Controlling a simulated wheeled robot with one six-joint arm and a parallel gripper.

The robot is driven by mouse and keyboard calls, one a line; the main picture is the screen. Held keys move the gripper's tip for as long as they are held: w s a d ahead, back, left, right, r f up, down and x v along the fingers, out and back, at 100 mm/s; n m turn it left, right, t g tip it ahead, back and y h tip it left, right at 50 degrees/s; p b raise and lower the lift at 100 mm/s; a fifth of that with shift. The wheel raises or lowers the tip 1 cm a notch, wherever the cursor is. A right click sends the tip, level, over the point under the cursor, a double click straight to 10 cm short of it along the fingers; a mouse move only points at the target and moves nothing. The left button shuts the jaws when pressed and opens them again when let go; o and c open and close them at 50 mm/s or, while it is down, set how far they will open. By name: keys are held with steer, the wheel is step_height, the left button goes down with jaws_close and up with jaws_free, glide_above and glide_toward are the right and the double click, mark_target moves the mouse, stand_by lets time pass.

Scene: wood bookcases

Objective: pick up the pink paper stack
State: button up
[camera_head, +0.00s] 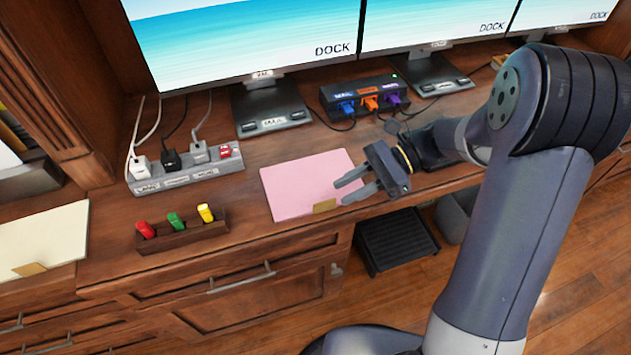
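The pink paper stack (300,187) lies flat on the wooden desk, left of my gripper, with a small tan tab (324,206) at its front edge. My gripper (345,189) is open, its two grey fingers apart and pointing left over the right part of the stack. Nothing shows between the fingers. I cannot tell how high the fingers are above the paper or whether they touch it.
A power strip (190,176) with plugs and a wooden holder (181,232) with red, green and yellow items stand to the left. A cream paper stack (45,240) lies at far left. A black hub (345,99) and monitors (250,38) stand behind. The desk's front edge is close.

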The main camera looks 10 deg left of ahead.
mark_target(325, 202)
steer(key=shift+f+b+x, duration=0.15)
steer(key=shift+b+x, duration=0.1)
steer(key=shift+x, duration=1.3)
steer(key=shift+f+b+x, duration=0.1)
steer(key=shift+b+x, duration=0.1)
steer(key=shift+x, duration=1.3)
steer(key=shift+w, duration=0.2)
steer(key=shift+c, duration=0.5)
jaws_close()
